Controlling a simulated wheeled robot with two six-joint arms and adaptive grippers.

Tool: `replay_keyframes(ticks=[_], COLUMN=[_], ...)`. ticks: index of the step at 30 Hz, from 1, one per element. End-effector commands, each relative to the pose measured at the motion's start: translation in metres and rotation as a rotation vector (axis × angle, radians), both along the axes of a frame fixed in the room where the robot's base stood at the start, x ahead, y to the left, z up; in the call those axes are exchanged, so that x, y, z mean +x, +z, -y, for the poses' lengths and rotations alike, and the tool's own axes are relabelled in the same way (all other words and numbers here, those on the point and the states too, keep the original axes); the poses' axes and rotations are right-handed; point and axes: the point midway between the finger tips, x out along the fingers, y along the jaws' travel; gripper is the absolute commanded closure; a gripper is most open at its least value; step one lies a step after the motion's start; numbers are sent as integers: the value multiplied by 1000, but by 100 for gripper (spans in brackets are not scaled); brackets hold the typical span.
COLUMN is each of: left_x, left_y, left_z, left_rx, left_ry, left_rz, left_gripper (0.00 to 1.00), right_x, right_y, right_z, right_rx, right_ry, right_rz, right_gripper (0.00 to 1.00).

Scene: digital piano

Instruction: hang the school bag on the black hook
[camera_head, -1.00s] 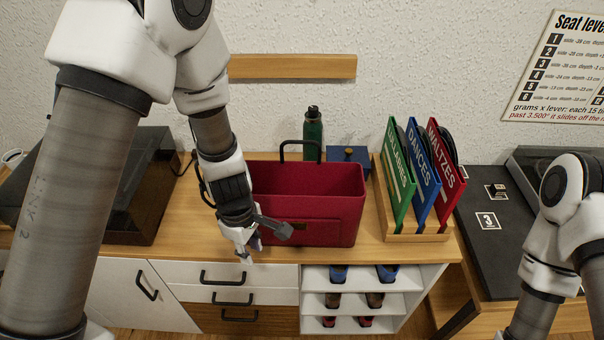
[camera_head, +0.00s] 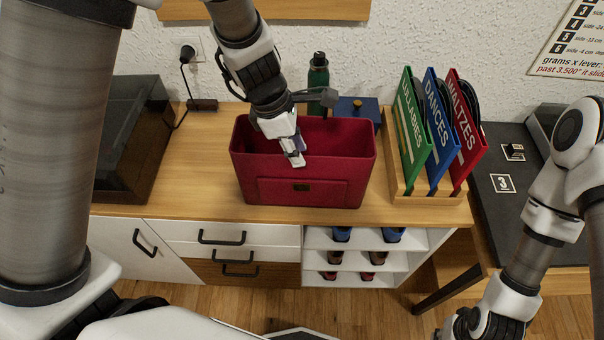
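The school bag (camera_head: 305,190) is a dark red, boxy open-topped bag standing upright on the wooden cabinet top. Its black handle showed above the rim a second ago; now my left gripper covers that spot and I cannot make it out. No black hook shows.
A wooden wall board (camera_head: 263,9) is at the top. Behind the bag are a green bottle (camera_head: 318,77) and a blue box (camera_head: 357,110). A wooden rack (camera_head: 432,199) with green, blue and red folders stands at right, a dark-lidded turntable (camera_head: 133,140) at left.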

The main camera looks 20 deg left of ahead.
Motion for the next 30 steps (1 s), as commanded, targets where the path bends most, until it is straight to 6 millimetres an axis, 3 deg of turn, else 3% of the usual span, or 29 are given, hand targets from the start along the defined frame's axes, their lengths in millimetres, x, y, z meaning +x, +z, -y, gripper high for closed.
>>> replay_keyframes(ticks=[1, 5, 24, 27, 30], left_x=[1, 2, 1, 1, 1], left_y=[-11, -19, -19, -19, -19], left_z=[2, 5, 6, 6, 6], left_rx=[0, 0, 0, 0, 0], left_ry=[0, -2, -1, -1, -1], left_rz=[1, 1, 0, 0, 0], left_gripper=[72, 72, 72, 100, 100], right_x=[0, 0, 0, 0, 0], right_y=[-10, -16, -13, -13, -13], right_z=[0, 0, 0, 0, 0], right_rx=[0, 0, 0, 0, 0], right_ry=[0, 0, 0, 0, 0], right_rz=[0, 1, 1, 1, 1], right_gripper=[77, 77, 77, 77, 77])
